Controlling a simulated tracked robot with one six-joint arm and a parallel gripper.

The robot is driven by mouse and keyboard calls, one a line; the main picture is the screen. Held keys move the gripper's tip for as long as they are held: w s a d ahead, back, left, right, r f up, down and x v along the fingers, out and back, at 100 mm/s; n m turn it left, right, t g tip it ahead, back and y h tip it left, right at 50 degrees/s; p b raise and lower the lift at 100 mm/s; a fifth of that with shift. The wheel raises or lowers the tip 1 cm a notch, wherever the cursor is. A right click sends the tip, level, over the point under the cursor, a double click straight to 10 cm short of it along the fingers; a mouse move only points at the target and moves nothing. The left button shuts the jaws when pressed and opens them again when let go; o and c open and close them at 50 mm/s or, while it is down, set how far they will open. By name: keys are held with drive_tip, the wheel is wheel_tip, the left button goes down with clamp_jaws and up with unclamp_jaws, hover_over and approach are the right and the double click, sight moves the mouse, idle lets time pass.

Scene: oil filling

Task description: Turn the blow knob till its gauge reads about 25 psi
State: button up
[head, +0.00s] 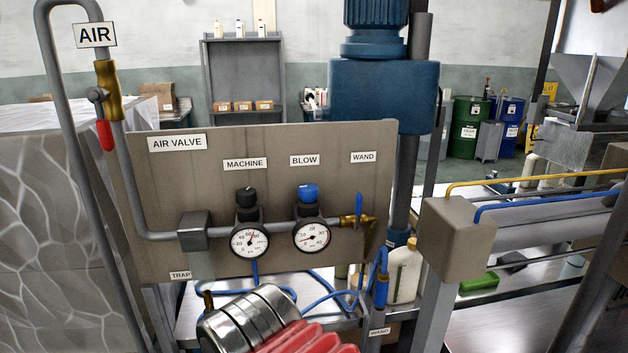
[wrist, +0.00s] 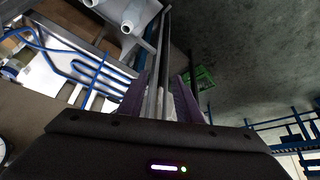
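The blow knob (head: 309,192) is blue and sits under the BLOW label on the grey-brown panel (head: 345,140) in the head view. Its round white gauge (head: 312,238) hangs just below it, with marks up to 40. The needle is too small to read exactly. The black machine knob (head: 247,197) and its gauge (head: 250,240) are to the left. My gripper (wrist: 160,78) shows in the wrist view as two dark purple fingers standing apart, clear of the blow knob. No knob shows between them, and the fingers are not seen in the head view.
A red-handled air valve (head: 104,134) is on the pipe at left. A brass wand valve (head: 356,220) with a blue lever is right of the blow gauge. Blue hoses (head: 330,300) loop below. A white jug (head: 404,275) stands to the right. The panel's front is open around the knobs.

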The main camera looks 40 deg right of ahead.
drive_tip(key=shift+o, duration=0.5)
drive_tip(key=shift+o, duration=1.4)
drive_tip(key=shift+w+d+r, duration=0.25)
drive_tip(key=shift+w+r, duration=0.05)
drive_tip(key=shift+r, duration=0.15)
drive_tip(key=shift+o, duration=0.6)
drive_tip(key=w+d+r, duration=0.2)
drive_tip(key=r, duration=0.3)
drive_tip(key=w+d+r, duration=0.2)
drive_tip(key=d+r, duration=0.1)
drive_tip(key=r, duration=0.2)
drive_tip(key=shift+w+g, duration=0.35)
drive_tip(key=shift+g, duration=0.05)
wheel_tip(320, 180, up, 19)
drive_tip(key=n, duration=0.2)
hover_over(309, 187)
drive_tip(key=s+a, duration=0.2)
drive_tip(key=a, duration=0.4)
drive_tip(key=s+d+r+n+y, duration=0.1)
drive_tip(key=s+d+r, duration=0.2)
drive_tip(key=d, duration=0.4)
drive_tip(key=shift+s+d+r+g, duration=0.3)
drive_tip(key=shift+s+d+r, duration=0.05)
drive_tip(key=shift+r, duration=0.55)
drive_tip(key=shift+w+f, duration=0.1)
drive_tip(key=shift+f, duration=0.05)
drive_tip(key=shift+x, duration=6.75)
